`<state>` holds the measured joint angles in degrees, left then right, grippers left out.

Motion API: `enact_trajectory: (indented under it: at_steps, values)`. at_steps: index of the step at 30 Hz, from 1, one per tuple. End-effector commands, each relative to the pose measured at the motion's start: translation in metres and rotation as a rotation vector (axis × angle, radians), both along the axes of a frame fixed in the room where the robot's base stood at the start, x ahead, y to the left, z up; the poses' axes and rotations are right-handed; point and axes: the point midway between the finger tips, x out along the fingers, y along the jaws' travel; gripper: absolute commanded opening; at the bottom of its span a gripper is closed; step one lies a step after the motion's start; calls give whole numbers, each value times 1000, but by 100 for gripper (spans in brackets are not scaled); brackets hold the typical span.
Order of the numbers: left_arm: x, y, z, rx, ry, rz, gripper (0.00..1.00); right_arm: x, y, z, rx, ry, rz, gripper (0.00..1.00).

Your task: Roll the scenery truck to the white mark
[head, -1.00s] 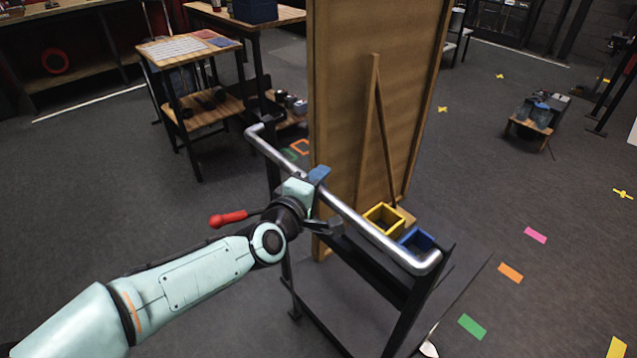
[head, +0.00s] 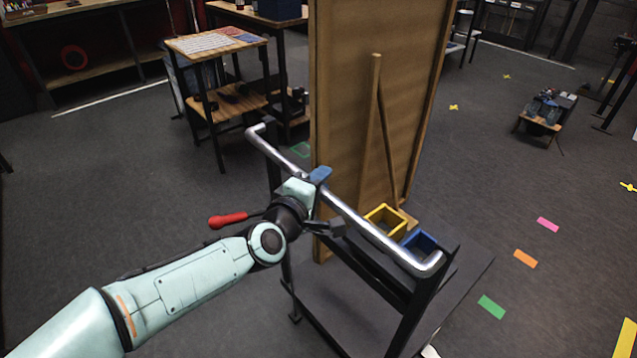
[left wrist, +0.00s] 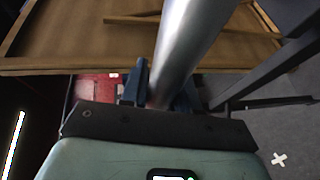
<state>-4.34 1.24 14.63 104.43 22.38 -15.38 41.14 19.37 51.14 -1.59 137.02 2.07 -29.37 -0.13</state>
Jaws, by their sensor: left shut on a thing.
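The scenery truck is a dark wheeled cart (head: 330,305) with a silver push bar (head: 365,225) and a tall wooden panel (head: 345,90) standing on it. My left gripper (head: 322,197) is shut on the push bar, near its middle. In the left wrist view the gripper's blue fingers (left wrist: 160,92) sit on either side of the bar. A white cross mark (left wrist: 279,158) lies on the floor at the lower right of that view. In the head view a small white patch shows at the bottom edge, partly hidden by the cart. My right gripper is out of view.
A yellow box (head: 384,221) and a blue box (head: 420,243) ride on the truck. Pink (head: 548,224), orange (head: 525,259) and green (head: 491,307) floor patches lie to the right. A wooden table (head: 215,42) stands behind left. Open floor lies right and left.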

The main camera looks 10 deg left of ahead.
Motion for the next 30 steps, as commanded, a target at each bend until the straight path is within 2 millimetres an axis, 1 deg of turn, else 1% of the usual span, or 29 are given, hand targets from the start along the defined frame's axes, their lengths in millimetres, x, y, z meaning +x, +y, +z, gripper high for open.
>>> enact_trajectory:
  at_steps: [1,16,17,18,26,30]
  values:
    - [0,-2,-2,-1,6,-4,0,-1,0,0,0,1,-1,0]
    - [-1,-1,-4,1,9,-4,0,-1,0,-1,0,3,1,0]
    - [-1,-1,-3,1,9,-4,37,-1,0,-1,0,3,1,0]
    - [-1,-1,-3,1,8,-3,50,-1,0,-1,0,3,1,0]
    - [0,0,-1,0,3,-2,51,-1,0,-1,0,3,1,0]
    - [-6,1,1,1,1,-1,51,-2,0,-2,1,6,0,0]
